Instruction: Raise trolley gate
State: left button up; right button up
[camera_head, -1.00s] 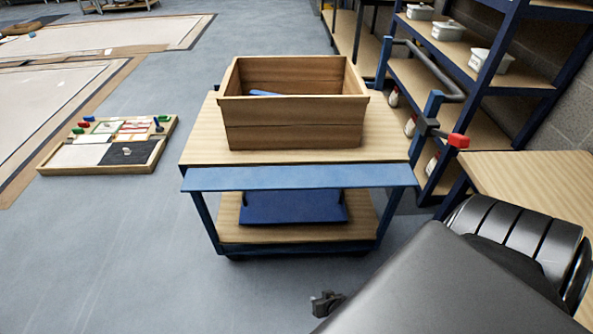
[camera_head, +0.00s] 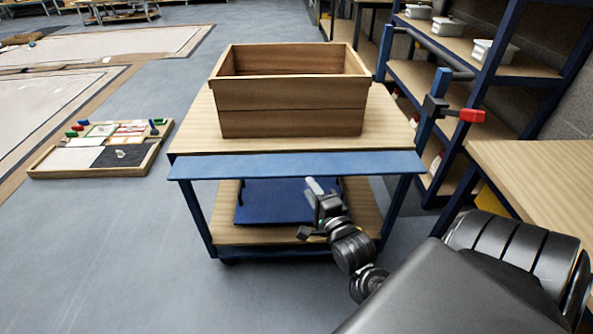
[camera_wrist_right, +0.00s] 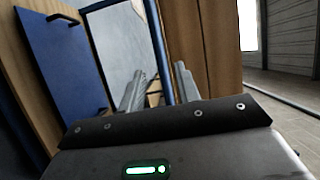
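The trolley (camera_head: 184,140) has a wooden top on a blue frame. A long flat blue panel (camera_head: 295,166), which looks like its gate, lies along the near edge of the top. My right gripper (camera_head: 318,190) is in front of the trolley, below the blue panel and over the lower shelf. In the right wrist view its fingers (camera_wrist_right: 160,88) are apart with nothing held, and a narrow blue bar (camera_wrist_right: 160,45) shows beyond them. I cannot tell whether they touch it. My left gripper is out of view.
A wooden crate (camera_head: 290,122) stands on the trolley top. A blue board (camera_head: 270,205) is on its lower shelf (camera_head: 235,235). A red-ended clamp (camera_head: 472,115) is at right, near a wooden table (camera_head: 540,170) and shelving. Floor at left is clear up to a tray (camera_head: 95,170).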

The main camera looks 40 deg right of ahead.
aim_at(296, 168)
jog(key=x, duration=0.9)
jog(key=shift+w+d, duration=0.1)
jog(key=shift+w, duration=0.2)
grip_shut()
